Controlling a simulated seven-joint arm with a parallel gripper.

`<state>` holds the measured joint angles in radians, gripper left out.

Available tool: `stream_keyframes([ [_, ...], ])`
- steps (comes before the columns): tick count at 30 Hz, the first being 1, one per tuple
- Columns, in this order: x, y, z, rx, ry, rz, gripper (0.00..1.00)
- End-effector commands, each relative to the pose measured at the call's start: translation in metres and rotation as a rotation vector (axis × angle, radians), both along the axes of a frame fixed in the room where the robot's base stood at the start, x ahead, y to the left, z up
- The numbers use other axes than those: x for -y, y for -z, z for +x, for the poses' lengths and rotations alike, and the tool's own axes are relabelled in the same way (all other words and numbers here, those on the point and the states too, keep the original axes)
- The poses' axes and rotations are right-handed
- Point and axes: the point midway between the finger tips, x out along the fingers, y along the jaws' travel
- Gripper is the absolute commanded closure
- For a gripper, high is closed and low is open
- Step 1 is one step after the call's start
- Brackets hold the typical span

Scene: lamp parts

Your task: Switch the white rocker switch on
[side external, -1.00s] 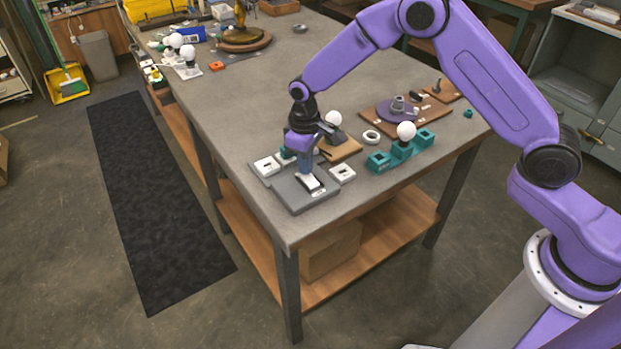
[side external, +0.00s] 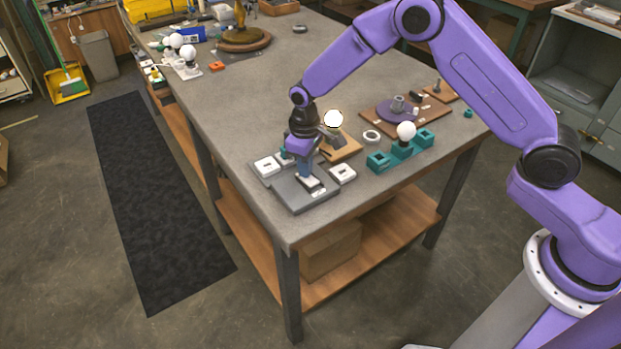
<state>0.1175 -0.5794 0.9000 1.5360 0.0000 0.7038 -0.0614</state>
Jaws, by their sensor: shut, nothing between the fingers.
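The white rocker switch (side external: 314,186), with dark parts around it, sits on a grey base plate (side external: 294,199) near the table's front corner. My gripper (side external: 306,176) is shut and empty. It points down with its fingertips at the switch, touching it or just above; I cannot tell which. The fingers hide part of the rocker, so its exact tilt is unclear.
White socket-like plates stand left (side external: 267,166) and right (side external: 343,173) of the switch. A teal holder (side external: 379,161) with a white bulb (side external: 406,130) and a white ring (side external: 371,136) lie to the right. The table's middle (side external: 270,100) is clear.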

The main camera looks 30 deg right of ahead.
Motion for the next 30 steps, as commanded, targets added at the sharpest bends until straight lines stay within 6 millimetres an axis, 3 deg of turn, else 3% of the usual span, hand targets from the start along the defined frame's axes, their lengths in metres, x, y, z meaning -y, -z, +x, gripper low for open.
stream_keyframes([
  [5, 0.0, -0.004, -0.001, -0.001, 0.0, 0.0, 1.0],
  [30, 0.0, -0.062, 0.0, 0.0, 0.0, 0.0, 1.0],
])
